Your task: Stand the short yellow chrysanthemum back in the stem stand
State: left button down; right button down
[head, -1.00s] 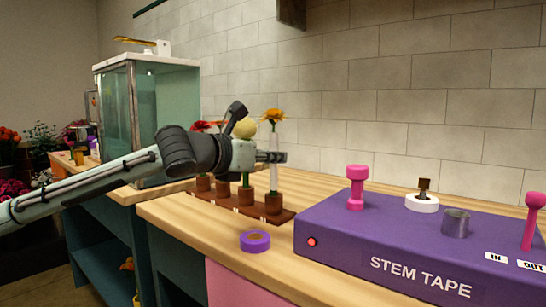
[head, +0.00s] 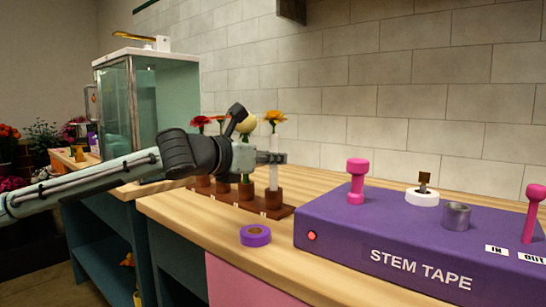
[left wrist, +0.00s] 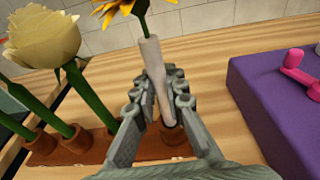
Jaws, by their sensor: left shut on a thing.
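The yellow-orange chrysanthemum (head: 274,116) is upright, with a pale wrapped stem; its bloom is partly cut off at the top of the left wrist view (left wrist: 122,9). My left gripper (head: 276,158) is shut on this pale stem (left wrist: 152,62), its fingers (left wrist: 163,95) on either side of it. The stem stand (head: 225,196) is a brown wooden base with a row of brown cups. The stem's lower end is at the rightmost cup (head: 273,201) and seems to enter its mouth; how deep I cannot tell. My right gripper is not in view.
A cream flower (head: 246,124) and red flowers (head: 200,122) stand in the other cups, close behind my gripper. A purple tape roll (head: 255,235) lies in front of the stand. The purple stem tape box (head: 340,237) is to the right.

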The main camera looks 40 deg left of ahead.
pick_arm(q)
jog(key=shift+f, duration=0.4)
dwell(0.4)
jog(key=c, duration=1.5)
grip_release()
jog(key=shift+o, duration=0.4)
jog(key=o, duration=0.5)
